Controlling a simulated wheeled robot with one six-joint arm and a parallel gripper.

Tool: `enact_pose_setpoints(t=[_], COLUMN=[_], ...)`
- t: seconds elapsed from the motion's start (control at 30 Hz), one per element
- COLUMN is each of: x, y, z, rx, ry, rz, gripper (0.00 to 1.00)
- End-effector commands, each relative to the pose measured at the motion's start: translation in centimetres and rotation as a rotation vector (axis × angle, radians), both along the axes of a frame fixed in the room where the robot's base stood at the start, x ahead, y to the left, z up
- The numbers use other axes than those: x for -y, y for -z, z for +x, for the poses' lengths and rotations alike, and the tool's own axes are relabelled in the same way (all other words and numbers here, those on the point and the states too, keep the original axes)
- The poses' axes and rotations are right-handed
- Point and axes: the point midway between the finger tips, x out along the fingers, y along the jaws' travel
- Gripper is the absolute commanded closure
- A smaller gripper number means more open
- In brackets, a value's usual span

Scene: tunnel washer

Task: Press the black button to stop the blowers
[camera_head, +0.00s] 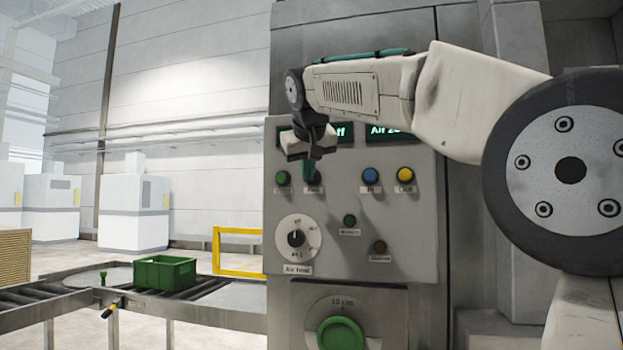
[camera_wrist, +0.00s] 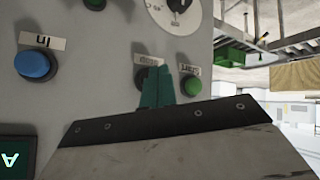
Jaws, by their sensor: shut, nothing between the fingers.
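The control panel (camera_head: 340,240) stands ahead of me. The black button (camera_head: 316,178) sits on it, right of a green button (camera_head: 282,178). My gripper (camera_head: 308,176) is shut and empty, its teal fingers in front of the black button and hiding part of it. In the wrist view the panel appears upside down. There the dark edge of the black button (camera_wrist: 141,78) shows beside my finger tips (camera_wrist: 170,70), under a label that reads "Stop". The green button (camera_wrist: 192,86), labelled "Start", is on their other side. I cannot tell whether the fingers touch the black button.
Blue (camera_head: 370,175) and yellow (camera_head: 404,175) buttons are to the right. A green crate (camera_head: 165,272) rests on the conveyor at left.

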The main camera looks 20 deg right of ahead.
Motion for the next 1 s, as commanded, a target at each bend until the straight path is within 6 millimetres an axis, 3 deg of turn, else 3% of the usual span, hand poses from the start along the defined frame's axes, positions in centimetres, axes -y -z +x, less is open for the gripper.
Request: enact_pose_setpoints(t=[0.27, 0.63, 1.0], x=[-0.7, -2.8, -2.9], y=[-0.1, 0.0, 0.0], z=[-0.8, -3.8, -4.0], rx=[0.0, -0.001, 0.0], ry=[-0.003, -0.003, 0.0], rz=[0.0, 0.0, 0.0], gripper=[1.0, 1.0, 1.0])
